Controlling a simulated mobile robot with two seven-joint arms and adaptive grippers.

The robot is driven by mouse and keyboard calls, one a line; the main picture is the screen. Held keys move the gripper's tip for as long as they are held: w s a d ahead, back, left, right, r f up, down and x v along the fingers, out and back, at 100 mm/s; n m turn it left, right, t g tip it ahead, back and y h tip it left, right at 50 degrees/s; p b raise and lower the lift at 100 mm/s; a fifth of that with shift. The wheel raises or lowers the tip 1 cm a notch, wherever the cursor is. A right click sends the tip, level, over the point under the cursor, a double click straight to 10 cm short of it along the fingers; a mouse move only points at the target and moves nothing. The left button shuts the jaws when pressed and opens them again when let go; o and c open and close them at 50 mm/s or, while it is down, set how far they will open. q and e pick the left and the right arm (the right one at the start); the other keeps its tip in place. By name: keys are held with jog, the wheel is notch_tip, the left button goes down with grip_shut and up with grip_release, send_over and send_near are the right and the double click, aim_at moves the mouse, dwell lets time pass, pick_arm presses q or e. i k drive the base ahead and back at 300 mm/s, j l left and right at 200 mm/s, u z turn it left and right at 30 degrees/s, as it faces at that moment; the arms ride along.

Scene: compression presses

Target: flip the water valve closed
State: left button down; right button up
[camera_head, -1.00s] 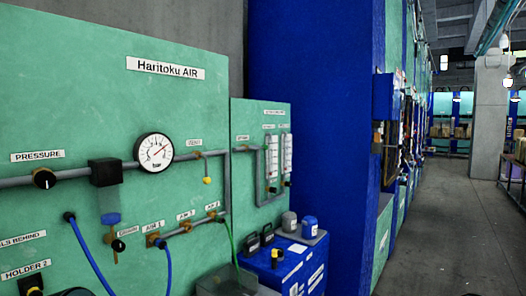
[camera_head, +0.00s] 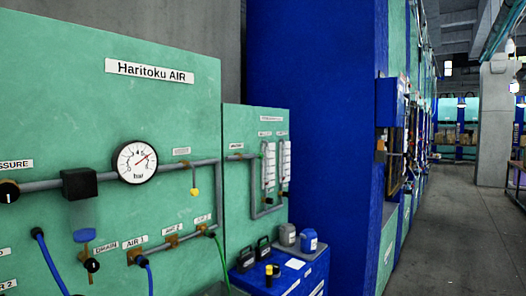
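The water valve cannot be singled out for certain. A narrow green panel (camera_head: 236,190) right of the air panel carries a grey pipe loop, two clear flow tubes (camera_head: 269,165) and small fittings. A small label and a fitting (camera_head: 238,156) sit at the pipe's upper left there; the lettering is too small to read. Whether any valve there is open or closed cannot be told. Neither of my grippers is in view.
The Haritoku AIR panel (camera_head: 120,110) fills the left, with a round gauge (camera_head: 135,162), black knobs and hoses. A blue cabinet (camera_head: 305,274) with canisters on top stands below the narrow panel. A large blue wall (camera_head: 310,120) is beyond. Grey floor (camera_head: 450,230) is clear at right.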

aim_at(261, 156)
jog(key=i+l+u, duration=0.1)
jog(key=i+l, duration=0.65)
jog(key=i, duration=0.15)
jog(key=i+l, duration=0.85)
jog(key=i+j+u, duration=0.05)
